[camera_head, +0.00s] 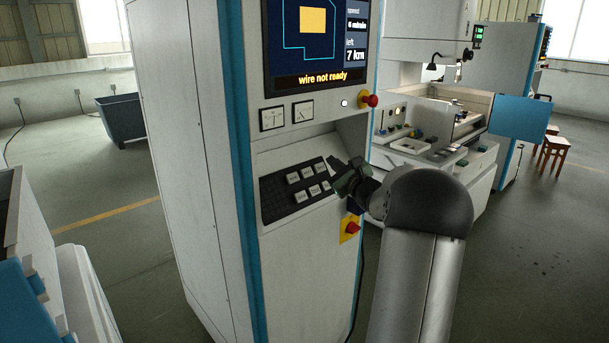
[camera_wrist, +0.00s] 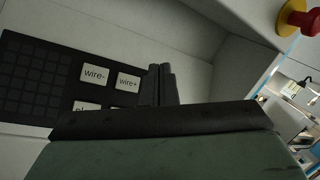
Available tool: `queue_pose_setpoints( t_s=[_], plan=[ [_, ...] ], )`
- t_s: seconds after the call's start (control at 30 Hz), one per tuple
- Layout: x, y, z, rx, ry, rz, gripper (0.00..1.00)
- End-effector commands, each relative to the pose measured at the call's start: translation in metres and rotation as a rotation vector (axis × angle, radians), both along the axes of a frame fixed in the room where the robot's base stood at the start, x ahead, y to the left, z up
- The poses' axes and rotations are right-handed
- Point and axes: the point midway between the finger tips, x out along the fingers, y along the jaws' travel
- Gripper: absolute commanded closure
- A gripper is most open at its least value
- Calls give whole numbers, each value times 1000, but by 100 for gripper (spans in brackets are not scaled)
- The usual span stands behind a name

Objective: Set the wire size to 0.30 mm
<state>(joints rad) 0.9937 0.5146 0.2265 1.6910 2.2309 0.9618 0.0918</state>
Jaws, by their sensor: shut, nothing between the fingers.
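The machine cabinet's screen (camera_head: 312,40) shows a yellow shape, "wire not ready" in its bottom line and "7 km" at right; I see no wire size on its visible part. Below it, a black key panel (camera_head: 283,208) holds several pale keys. In the wrist view, the wire- key (camera_wrist: 94,73) and the wire+ key (camera_wrist: 128,82) are readable, with another key row partly hidden below. My gripper (camera_head: 334,165) is shut and empty at the panel's right end. In the wrist view its fingertips (camera_wrist: 160,68) stand just right of the wire+ key; contact cannot be told.
A red knob (camera_head: 369,100) juts out right of the screen, and a red button on a yellow plate (camera_head: 349,228) sits below the panel. A second machine (camera_head: 430,140) stands behind at right.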

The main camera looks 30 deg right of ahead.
Motion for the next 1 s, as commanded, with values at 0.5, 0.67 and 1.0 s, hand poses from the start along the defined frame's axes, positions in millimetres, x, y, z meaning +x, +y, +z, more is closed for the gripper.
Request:
queue_pose_setpoints(
  t_s=[0.5,0.67,1.0],
  plan=[
    [26,5,-20,1,2,4,100],
    [44,7,-32,1,1,4,100],
    [69,11,-52,-1,1,3,100]
  ],
)
